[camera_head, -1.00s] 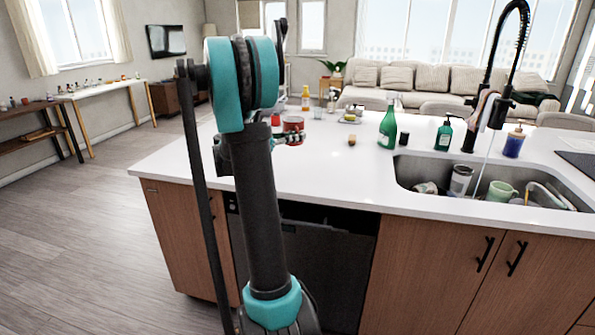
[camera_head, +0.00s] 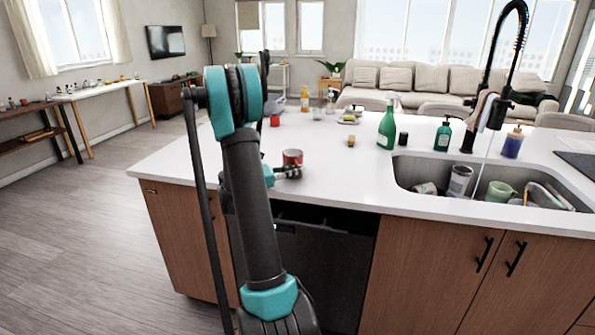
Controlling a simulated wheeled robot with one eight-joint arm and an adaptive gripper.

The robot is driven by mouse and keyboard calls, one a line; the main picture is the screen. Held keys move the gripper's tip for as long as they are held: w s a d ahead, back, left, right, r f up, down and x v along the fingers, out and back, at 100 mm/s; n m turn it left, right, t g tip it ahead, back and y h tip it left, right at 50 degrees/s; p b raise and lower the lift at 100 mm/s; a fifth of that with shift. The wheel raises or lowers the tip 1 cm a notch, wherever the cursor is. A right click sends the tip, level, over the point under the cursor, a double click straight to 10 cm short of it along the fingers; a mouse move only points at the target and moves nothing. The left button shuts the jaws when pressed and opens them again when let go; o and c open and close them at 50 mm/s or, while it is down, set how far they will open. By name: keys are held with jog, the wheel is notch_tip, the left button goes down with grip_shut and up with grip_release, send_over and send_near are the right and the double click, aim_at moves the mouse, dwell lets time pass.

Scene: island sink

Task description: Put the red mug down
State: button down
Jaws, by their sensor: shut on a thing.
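The red mug (camera_head: 292,157) shows over the near left part of the white island counter (camera_head: 345,185). My gripper (camera_head: 292,172) is shut on the mug at its lower part. My arm hides part of the gripper, and the fingers are small in the picture. The mug looks upright. I cannot tell whether its base touches the counter or hangs just above it.
A green spray bottle (camera_head: 387,124), a dark cup (camera_head: 403,138) and a small brown item (camera_head: 351,141) stand right of the mug. A sink (camera_head: 405,168) with dishes is farther right. The counter around the mug is clear.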

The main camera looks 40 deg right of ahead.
jog(key=c, duration=1.6)
grip_release()
jog(key=shift+f, duration=0.1)
jog(key=shift+c, duration=0.2)
jog(key=shift+f, duration=0.1)
